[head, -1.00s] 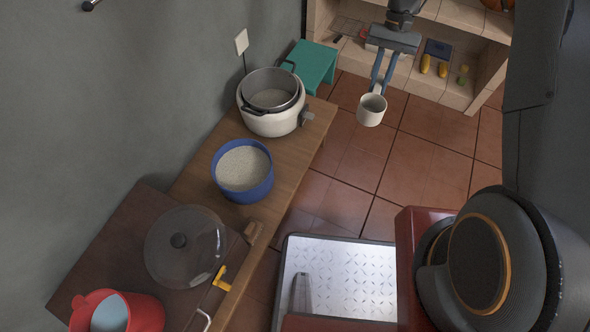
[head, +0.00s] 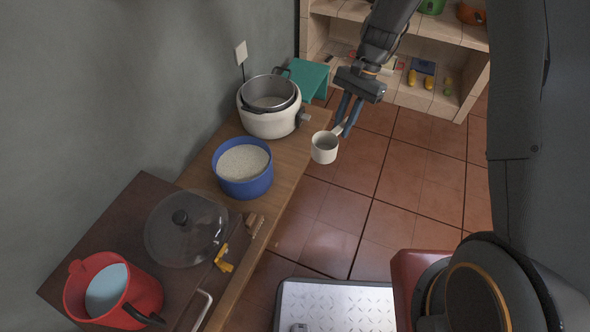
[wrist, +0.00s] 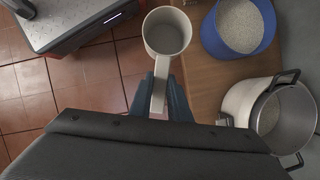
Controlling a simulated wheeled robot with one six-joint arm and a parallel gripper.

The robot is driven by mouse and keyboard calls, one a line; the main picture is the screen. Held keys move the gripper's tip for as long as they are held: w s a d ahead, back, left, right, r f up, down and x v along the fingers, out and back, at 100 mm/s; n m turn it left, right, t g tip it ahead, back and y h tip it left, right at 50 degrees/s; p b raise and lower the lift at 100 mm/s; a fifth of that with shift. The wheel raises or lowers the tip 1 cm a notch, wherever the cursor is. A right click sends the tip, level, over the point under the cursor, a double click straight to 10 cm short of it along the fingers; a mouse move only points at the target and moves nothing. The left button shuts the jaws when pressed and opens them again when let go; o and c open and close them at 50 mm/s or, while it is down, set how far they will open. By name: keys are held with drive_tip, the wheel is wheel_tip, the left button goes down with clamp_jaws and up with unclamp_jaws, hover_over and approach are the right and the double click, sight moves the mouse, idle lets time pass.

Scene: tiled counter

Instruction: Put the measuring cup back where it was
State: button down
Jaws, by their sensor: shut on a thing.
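The white measuring cup (head: 324,148) is upright, its handle held between the fingers of my gripper (head: 345,119). It hangs just off the right edge of the wooden bench (head: 279,190), over the floor. In the wrist view the cup (wrist: 167,31) looks empty, and my gripper (wrist: 161,100) is shut on its handle. A blue container (head: 243,181) of pale grain stands on the bench, left of the cup. A white cooker (head: 270,124) holding a metal pot (head: 268,91) with pale grain in it stands behind the container.
A glass lid (head: 186,229) and a red pitcher (head: 112,291) are on the dark board at the front left. A teal stool (head: 306,78) stands past the bench's far end. Shelves (head: 440,98) stand at the back. Tiled floor lies open to the right.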

sight(325, 132)
drive_tip(key=a+f+m+b, duration=0.1)
drive_tip(key=a+f+m+t+y+b, duration=0.1)
drive_tip(key=a+f+m+b, duration=0.2)
drive_tip(key=m, duration=0.1)
drive_tip(key=shift+w+a+f+t, duration=0.15)
drive_tip(key=shift+w+a+t, duration=0.15)
drive_tip(key=shift+w+a, duration=0.1)
wheel_tip(325, 132, down, 15)
drive_tip(key=w+a+m+t+b, duration=0.2)
drive_tip(key=m+t+b, duration=0.1)
drive_tip(key=m+b, duration=0.6)
drive_tip(key=b, duration=0.4)
drive_tip(key=shift+a+y, duration=0.2)
drive_tip(key=shift+y, duration=0.1)
drive_tip(key=c, duration=2.1)
unclamp_jaws()
drive_tip(key=o, duration=0.4)
drive_tip(key=shift+o, duration=0.2)
